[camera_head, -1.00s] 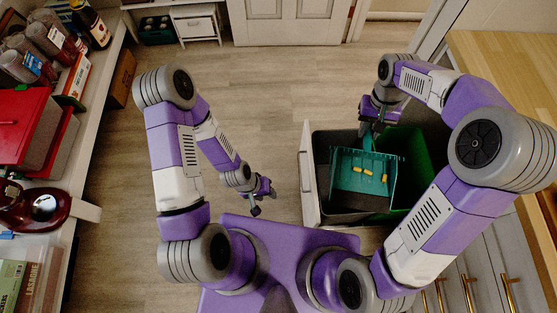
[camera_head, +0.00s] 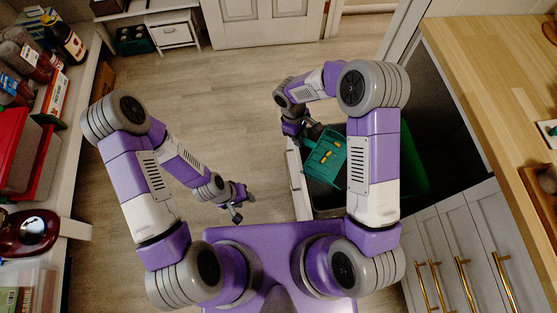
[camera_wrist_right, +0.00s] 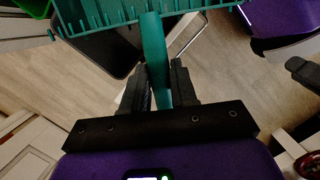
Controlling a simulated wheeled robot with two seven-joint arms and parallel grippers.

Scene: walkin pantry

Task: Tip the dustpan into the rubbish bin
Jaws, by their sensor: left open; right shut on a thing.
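The teal dustpan (camera_head: 325,158) is held over the left part of a dark bin (camera_head: 326,205) in the pulled-out drawer, with a few small yellow pieces (camera_head: 327,155) on it. My right gripper (camera_head: 312,131) is shut on the dustpan's handle, which shows between its fingers in the right wrist view (camera_wrist_right: 160,85). That view also shows the toothed pan (camera_wrist_right: 100,14). A green bin (camera_head: 414,165) stands right of the dark one, partly hidden by my right arm. My left gripper (camera_head: 238,208) is open and empty over the floor, left of the drawer.
The drawer's pale front (camera_head: 297,180) stands out into the floor space. A wooden worktop (camera_head: 480,80) and grey cabinets (camera_head: 450,240) are on the right. A loaded shelf (camera_head: 85,140) runs along the left. The floor (camera_head: 215,100) between is clear.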

